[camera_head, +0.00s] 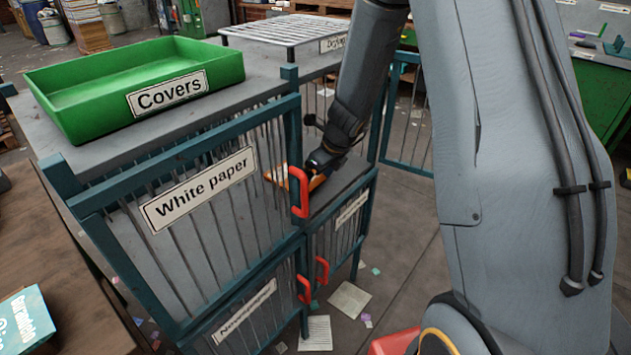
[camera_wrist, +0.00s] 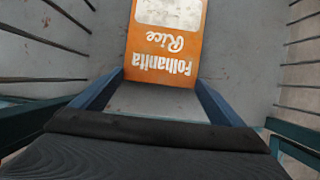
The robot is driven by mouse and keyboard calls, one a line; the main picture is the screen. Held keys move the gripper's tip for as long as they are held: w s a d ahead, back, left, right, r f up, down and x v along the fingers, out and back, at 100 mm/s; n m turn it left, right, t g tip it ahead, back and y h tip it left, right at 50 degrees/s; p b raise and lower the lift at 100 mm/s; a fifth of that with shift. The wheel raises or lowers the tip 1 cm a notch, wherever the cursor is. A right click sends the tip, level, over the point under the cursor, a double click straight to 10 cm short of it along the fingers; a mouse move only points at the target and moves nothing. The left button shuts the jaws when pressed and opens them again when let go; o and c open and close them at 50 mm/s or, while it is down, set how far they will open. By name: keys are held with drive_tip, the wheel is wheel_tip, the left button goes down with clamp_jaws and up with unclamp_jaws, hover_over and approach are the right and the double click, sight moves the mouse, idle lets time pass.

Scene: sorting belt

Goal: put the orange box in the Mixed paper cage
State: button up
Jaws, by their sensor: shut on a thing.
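The orange box (camera_wrist: 163,40), printed "Folhanita Rice", is held between the blue fingers of my gripper (camera_wrist: 160,82) in the wrist view. In the head view, my gripper (camera_head: 312,178) reaches into the upper right compartment of the barred teal cage block, just above its grey floor (camera_head: 345,180). Part of the orange box (camera_head: 277,175) shows there behind the White paper door's frame. I cannot tell whether the box touches the floor. The compartment's barred door (camera_head: 408,115) stands open to the right. No Mixed paper label is readable.
The White paper door (camera_head: 225,215) is shut, with a red handle (camera_head: 299,192) close to my gripper. A green Covers tray (camera_head: 60,105) and a wire rack (camera_head: 285,30) are on top. Lower doors are shut. A teal box (camera_head: 25,322) lies at lower left. Paper scraps litter the floor.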

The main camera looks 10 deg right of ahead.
drive_tip(key=shift+f, duration=0.15)
drive_tip(key=shift+f, duration=0.1)
drive_tip(key=o, duration=0.7)
drive_tip(key=shift+r, duration=0.3)
drive_tip(key=p+v, duration=0.2)
drive_tip(key=v, duration=1)
drive_tip(key=shift+s, duration=0.1)
